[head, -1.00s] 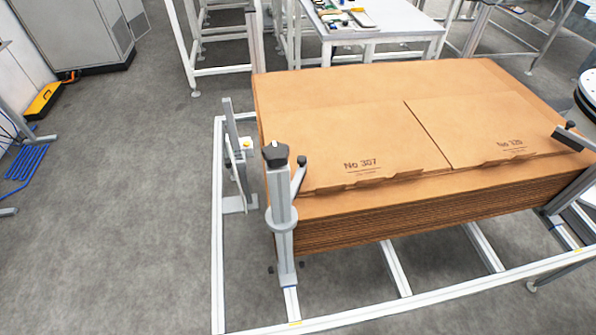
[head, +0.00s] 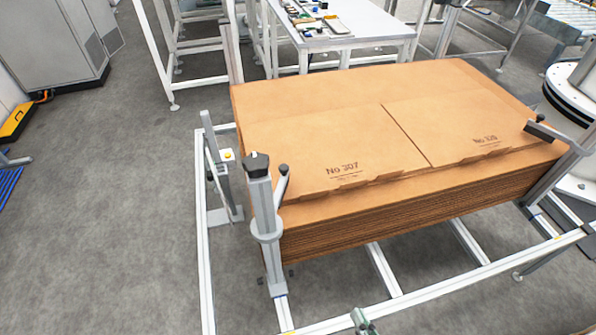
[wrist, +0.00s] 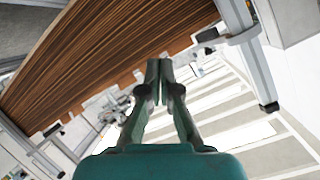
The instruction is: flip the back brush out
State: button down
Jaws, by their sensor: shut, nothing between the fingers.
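A dark bar that looks like a brush (head: 541,131) sits on the right corner post and reaches over the right edge of the cardboard stack (head: 350,130). I cannot tell for certain which brush is the back one. The front left post (head: 262,205) has a black knob on top and a short lever with a dark tip (head: 283,170) beside it. My gripper (wrist: 159,68) is shut and empty, below and beside the stack's layered side in the wrist view. In the head view only a green piece of my gripper (head: 363,322) shows at the bottom edge, well apart from the brush.
A white floor frame (head: 385,270) surrounds the stack. A grey upright panel with a yellow button (head: 228,155) stands at the left. A white table with small parts (head: 345,28) stands behind. A white round machine (head: 572,95) stands at the right.

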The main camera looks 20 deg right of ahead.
aim_at(280, 190)
jog(key=w+d+r+m+y, duration=0.2)
jog(key=w+r, duration=0.1)
jog(key=w, duration=0.5)
jog(key=w+d+r+m+t+y, duration=0.1)
jog(key=w+r, duration=0.3)
jog(key=w, duration=0.5)
jog(key=w+d+r+m+y, duration=0.2)
jog(key=w+d+r+y, duration=0.1)
jog(key=w, duration=0.6)
jog(key=shift+w+d+r+m+t+y, duration=0.3)
jog(key=shift+d+r+t, duration=0.1)
jog(key=shift+d+r, duration=0.25)
jog(key=shift+a, duration=0.15)
jog(key=x, duration=0.4)
jog(key=a+x, duration=0.1)
jog(key=x, duration=0.3)
jog(key=a+x, duration=0.1)
jog(key=x, duration=0.3)
jog(key=shift+s, duration=0.4)
jog(key=shift+w+a, duration=0.25)
jog(key=shift+a, duration=0.2)
jog(key=shift+a, duration=0.1)
